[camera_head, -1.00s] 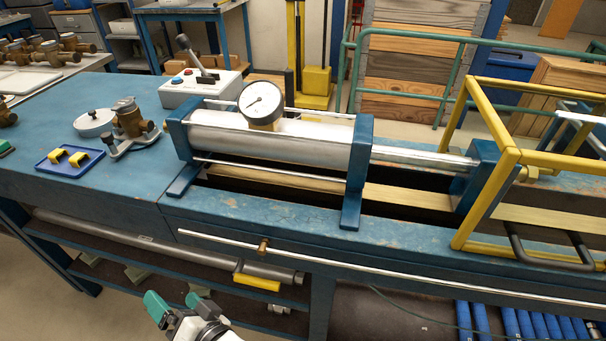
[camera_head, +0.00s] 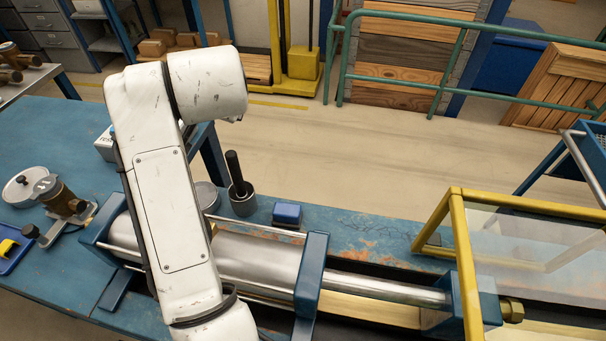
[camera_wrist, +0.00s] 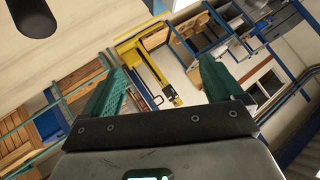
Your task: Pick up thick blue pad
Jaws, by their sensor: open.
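A small thick blue pad (camera_head: 287,213) sits on the back strip of the blue bench (camera_head: 345,222), behind the steel cylinder, in the head view. It looks block-like, with a darker front side. My gripper (camera_wrist: 162,66) shows in the wrist view with its green fingers wide apart and nothing between them. The pad is not seen in the wrist view, which looks out over the floor and the room. In the head view my white arm rises in front of the bench, left of the pad, and the gripper itself is not visible there.
A black-handled grey cylindrical piece (camera_head: 241,192) stands left of the pad. The steel cylinder (camera_head: 262,262) lies in front, between blue end plates. A yellow-framed clear guard (camera_head: 462,250) is to the right. A brass valve (camera_head: 62,197) stands at left.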

